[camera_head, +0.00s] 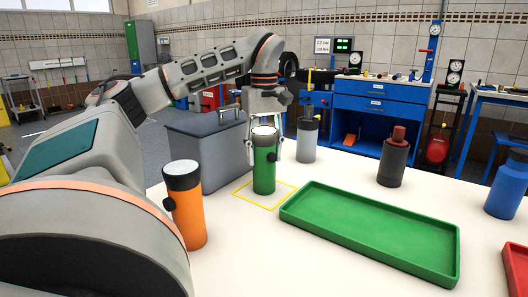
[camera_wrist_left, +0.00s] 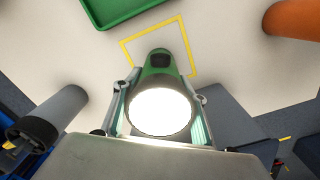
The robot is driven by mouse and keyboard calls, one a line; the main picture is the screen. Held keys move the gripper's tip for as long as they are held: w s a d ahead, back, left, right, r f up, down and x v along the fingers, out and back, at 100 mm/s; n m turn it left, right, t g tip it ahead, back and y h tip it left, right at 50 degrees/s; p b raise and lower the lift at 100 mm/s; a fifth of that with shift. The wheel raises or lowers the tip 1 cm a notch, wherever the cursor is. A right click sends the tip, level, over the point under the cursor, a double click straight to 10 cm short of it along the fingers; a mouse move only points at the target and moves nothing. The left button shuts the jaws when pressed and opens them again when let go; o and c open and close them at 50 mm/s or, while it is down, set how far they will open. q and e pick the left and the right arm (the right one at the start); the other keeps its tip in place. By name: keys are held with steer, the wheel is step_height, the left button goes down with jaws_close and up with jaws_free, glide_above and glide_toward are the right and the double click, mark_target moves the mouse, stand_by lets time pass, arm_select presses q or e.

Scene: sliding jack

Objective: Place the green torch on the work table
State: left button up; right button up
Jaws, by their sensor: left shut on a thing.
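The green torch (camera_head: 264,168) stands upright at the yellow outlined square (camera_head: 245,203) on the white work table (camera_head: 245,262). My left gripper (camera_head: 264,143) comes down over it from above, with one finger on each side of its upper part, shut on it. In the left wrist view the torch's bright lens (camera_wrist_left: 160,112) lies between the fingers, and the yellow outline shows beyond the torch. I cannot tell whether its base touches the table. My right gripper is not in view.
An orange torch (camera_head: 187,212) stands at the left. A grey torch (camera_head: 307,140), a dark bottle with a red top (camera_head: 393,160) and a blue bottle (camera_head: 507,188) stand around. An empty green tray (camera_head: 365,238) lies right of the outline; a red tray (camera_head: 517,268) is at the right edge.

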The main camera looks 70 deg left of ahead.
mark_target(263, 131)
arm_select(q)
steer(key=o, duration=1.3)
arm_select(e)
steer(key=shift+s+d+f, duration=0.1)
arm_select(q)
steer(key=shift+r, duration=0.2)
step_height(263, 131, up, 9)
steer(key=shift+s+r+p, duration=0.1)
steer(key=shift+p, duration=0.6)
step_height(263, 131, up, 2)
steer(key=shift+r+p, duration=0.25)
steer(key=shift+p, duration=0.05)
steer(key=shift+r, duration=0.1)
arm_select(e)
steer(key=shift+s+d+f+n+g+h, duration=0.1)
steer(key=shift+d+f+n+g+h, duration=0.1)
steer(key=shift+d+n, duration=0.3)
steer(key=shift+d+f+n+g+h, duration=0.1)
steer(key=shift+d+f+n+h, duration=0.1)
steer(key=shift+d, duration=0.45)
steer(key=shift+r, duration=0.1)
